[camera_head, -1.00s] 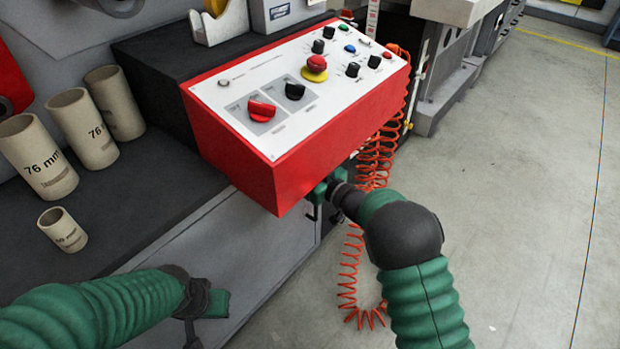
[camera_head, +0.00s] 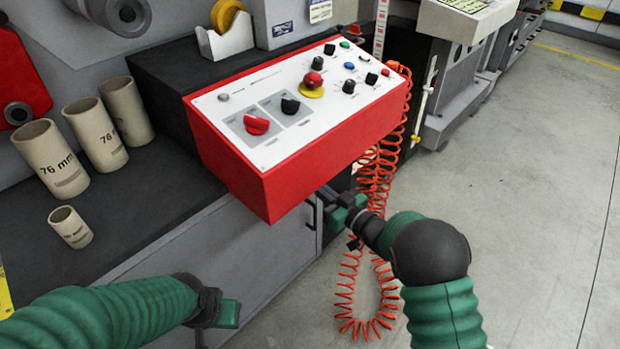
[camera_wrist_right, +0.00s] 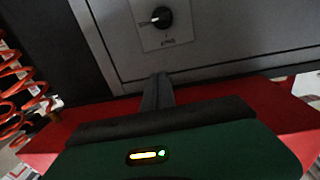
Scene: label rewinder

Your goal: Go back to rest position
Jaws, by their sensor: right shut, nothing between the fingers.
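My left arm comes in from the bottom left. Its wrist and green gripper body (camera_head: 222,312) show before the grey cabinet, but its fingertips are not clear.
The red box carries knobs, buttons and an emergency stop (camera_head: 313,80). An orange coiled hose (camera_head: 378,180) hangs behind my right wrist. Several cardboard cores (camera_head: 97,133) stand on the dark ledge at left. A black knob (camera_wrist_right: 161,17) is on the cabinet. Floor at right is clear.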

